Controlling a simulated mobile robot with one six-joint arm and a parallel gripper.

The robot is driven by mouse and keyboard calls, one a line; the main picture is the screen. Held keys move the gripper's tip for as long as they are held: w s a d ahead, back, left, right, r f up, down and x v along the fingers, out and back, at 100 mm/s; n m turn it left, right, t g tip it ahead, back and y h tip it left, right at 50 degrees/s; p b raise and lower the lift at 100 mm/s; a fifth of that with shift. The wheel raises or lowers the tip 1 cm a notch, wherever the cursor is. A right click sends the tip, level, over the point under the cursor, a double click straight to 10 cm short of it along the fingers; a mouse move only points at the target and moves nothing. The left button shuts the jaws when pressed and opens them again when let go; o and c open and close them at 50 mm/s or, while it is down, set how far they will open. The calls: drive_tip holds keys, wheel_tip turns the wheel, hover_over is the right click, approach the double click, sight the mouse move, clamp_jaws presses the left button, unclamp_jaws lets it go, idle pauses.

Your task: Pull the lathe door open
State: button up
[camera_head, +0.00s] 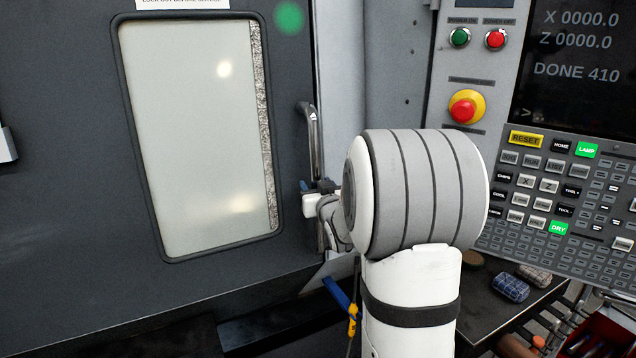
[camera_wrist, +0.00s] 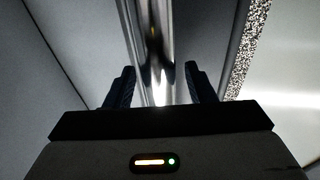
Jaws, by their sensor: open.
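The lathe door (camera_head: 75,100) is a dark grey panel with a large pale window (camera_head: 195,140). Its handle (camera_head: 313,140) is a shiny upright metal bar near the door's right edge. My gripper (camera_head: 318,187) is at the lower part of the handle, partly hidden by my own white and grey arm. In the wrist view the handle (camera_wrist: 152,50) runs between the two dark fingers of my gripper (camera_wrist: 160,85). The fingers are open, with a visible gap on both sides of the bar. The door's right edge shows beside the grey frame; I cannot tell any gap there.
A control panel (camera_head: 560,190) with a screen and a red emergency button (camera_head: 467,106) is on the right. Below it a dark bench (camera_head: 490,310) holds brushes and tools. A blue-handled tool (camera_head: 338,293) is below the handle, beside my arm.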

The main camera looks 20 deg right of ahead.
drive_tip(key=shift+w, duration=0.2)
clamp_jaws()
idle(0.5)
